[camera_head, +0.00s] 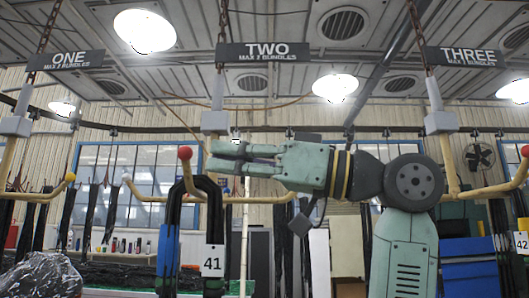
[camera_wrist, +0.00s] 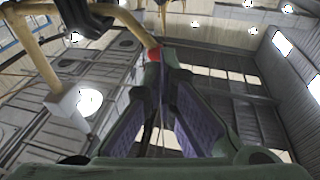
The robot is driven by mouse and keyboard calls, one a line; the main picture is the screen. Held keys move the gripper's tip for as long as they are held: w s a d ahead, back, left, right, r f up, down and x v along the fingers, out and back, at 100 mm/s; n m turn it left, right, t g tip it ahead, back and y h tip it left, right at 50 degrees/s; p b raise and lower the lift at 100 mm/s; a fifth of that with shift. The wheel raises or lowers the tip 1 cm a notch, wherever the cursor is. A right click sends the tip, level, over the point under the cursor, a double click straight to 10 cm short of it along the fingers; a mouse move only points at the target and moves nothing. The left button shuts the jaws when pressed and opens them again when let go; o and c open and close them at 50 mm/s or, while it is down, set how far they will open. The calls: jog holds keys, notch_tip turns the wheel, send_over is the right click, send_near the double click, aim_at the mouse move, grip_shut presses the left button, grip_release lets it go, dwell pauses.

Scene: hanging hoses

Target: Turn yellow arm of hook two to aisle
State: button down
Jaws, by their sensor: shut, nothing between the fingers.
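Hook two hangs under the TWO sign (camera_head: 263,51), with a grey block (camera_head: 215,121) on its stem and several yellow arms below. One yellow arm (camera_head: 188,176) has a red ball tip (camera_head: 185,152) and bears black hoses (camera_head: 213,205) with a tag 41. Another yellow arm (camera_head: 150,198) reaches left to a pale tip, and one (camera_head: 265,199) runs right behind my gripper. My gripper (camera_head: 212,156) is shut and empty, pointing left in front of the stem. In the wrist view, the red tip (camera_wrist: 154,53) shows at my fingertips (camera_wrist: 161,62); contact is unclear.
Hook one's yellow-tipped arm (camera_head: 70,177) is at left. Hook three's yellow arm (camera_head: 490,190) reaches right, near tag 42. A dark bundle (camera_head: 42,275) is at lower left. Blue drawers (camera_head: 468,270) stand behind at right.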

aim_at(190, 154)
jog(key=shift+p+x, duration=0.35)
jog(key=shift+x, duration=1.15)
jog(key=shift+f, duration=0.1)
